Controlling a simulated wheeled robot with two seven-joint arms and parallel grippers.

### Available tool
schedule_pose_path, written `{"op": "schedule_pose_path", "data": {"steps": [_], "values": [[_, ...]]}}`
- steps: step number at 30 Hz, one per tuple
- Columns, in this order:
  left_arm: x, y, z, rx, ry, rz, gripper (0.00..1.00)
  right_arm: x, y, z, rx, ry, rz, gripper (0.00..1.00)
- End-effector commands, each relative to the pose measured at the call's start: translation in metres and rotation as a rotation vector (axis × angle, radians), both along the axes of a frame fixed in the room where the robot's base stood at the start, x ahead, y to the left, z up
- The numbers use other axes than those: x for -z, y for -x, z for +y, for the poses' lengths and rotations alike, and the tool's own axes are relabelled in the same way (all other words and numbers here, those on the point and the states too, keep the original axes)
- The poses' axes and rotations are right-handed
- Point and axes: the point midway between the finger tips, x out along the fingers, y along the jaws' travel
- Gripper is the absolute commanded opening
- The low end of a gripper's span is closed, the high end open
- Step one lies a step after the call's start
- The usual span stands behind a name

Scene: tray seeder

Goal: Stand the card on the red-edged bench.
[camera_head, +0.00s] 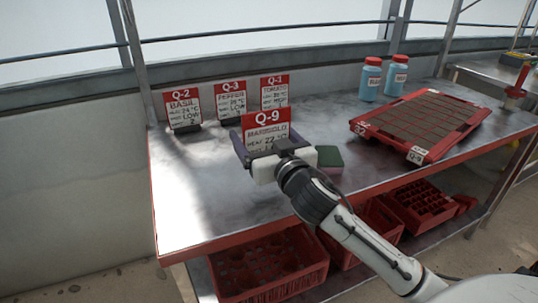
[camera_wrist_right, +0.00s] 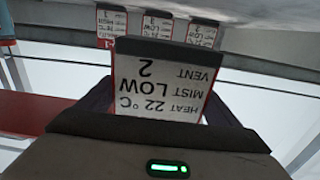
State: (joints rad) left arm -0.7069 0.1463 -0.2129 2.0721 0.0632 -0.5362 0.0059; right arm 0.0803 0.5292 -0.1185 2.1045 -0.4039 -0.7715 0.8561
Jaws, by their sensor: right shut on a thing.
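The Q-9 Marigold card (camera_head: 266,128), white with a red top band, is held upright in my right gripper (camera_head: 270,150). It also shows upside down in the right wrist view (camera_wrist_right: 165,88), with its dark foot uppermost and the dark fingers (camera_wrist_right: 222,105) around its sides. The gripper is shut on the card, over the metal bench (camera_head: 195,215) with the red edge. The gripper hides the card's lower part in the head view, so I cannot tell whether its foot touches the bench. My left gripper is not in view.
Cards Q-2 (camera_head: 184,110), Q-3 (camera_head: 231,100) and Q-1 (camera_head: 275,92) stand behind. A green sponge-like block (camera_head: 330,158) lies close right of my gripper. A red seed tray (camera_head: 365,132) and blue bottles (camera_head: 370,82) are farther right. The bench's left front is clear.

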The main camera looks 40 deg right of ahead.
Motion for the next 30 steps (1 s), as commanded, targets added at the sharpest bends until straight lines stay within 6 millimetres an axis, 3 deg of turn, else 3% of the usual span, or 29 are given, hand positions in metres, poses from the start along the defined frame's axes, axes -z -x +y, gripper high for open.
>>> {"op": "schedule_pose_path", "data": {"steps": [11, 24, 25, 27, 30], "values": [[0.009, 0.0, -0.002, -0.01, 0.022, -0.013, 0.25, 0.052, 0.0, 0.0, 0.0, 0.001, 0.0, 0.61], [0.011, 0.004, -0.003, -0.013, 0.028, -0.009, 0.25, 0.058, 0.0, 0.0, -0.001, -0.001, -0.003, 0.61], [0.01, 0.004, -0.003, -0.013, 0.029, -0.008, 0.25, 0.057, 0.0, 0.0, -0.001, -0.001, -0.002, 0.91], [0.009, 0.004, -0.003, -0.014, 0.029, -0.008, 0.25, 0.057, 0.0, 0.0, -0.001, 0.0, -0.002, 1.0], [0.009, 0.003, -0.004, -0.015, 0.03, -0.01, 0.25, 0.057, 0.0, 0.0, -0.001, 0.0, -0.001, 1.0]]}}
